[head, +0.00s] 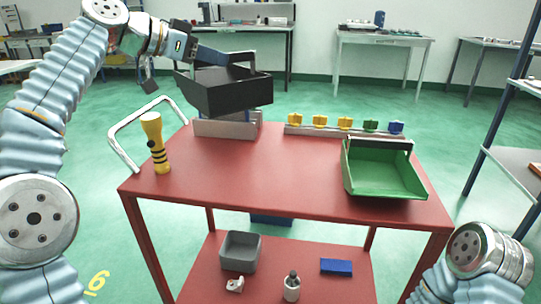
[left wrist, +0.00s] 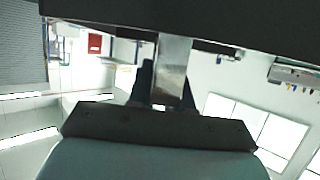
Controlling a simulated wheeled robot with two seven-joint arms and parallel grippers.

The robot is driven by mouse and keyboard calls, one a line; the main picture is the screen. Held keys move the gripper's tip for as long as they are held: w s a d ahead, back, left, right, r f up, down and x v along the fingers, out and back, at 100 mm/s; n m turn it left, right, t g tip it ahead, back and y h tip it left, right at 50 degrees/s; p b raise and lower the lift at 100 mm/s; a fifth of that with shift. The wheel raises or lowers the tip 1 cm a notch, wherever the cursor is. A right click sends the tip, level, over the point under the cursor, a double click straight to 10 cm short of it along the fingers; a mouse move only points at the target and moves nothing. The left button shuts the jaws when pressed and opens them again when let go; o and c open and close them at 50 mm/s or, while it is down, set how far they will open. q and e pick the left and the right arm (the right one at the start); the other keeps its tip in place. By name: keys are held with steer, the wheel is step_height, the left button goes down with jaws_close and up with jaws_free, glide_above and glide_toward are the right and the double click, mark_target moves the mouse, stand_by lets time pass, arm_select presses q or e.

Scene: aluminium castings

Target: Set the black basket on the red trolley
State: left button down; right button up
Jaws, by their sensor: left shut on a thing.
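The black basket (head: 228,97) hangs in the air over the far left part of the red trolley (head: 265,180), slightly tilted. My left gripper (head: 203,53) is shut on the basket at its upper left side. The exact grip point is partly hidden. In the left wrist view a dark part of the basket (left wrist: 200,14) fills the top edge, with my left gripper (left wrist: 172,85) below it. A grey metal holder (head: 228,126) stands on the trolley just below the basket in the picture. My right gripper is out of view; only my right arm shows at bottom right.
A green bin (head: 384,172) sits at the trolley's right. A yellow flashlight (head: 155,142) stands at the left near the white handle (head: 124,156). A rail with coloured clips (head: 345,131) lines the far edge. The middle of the top is clear.

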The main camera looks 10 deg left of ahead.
arm_select(q)
step_height(320, 180, down, 18)
steer(key=b, duration=0.6)
steer(key=shift+r, duration=0.25)
steer(key=c, duration=1.1)
jaws_free()
steer(key=shift+o, duration=0.2)
steer(key=b+v, duration=0.1)
steer(key=v, duration=1.1)
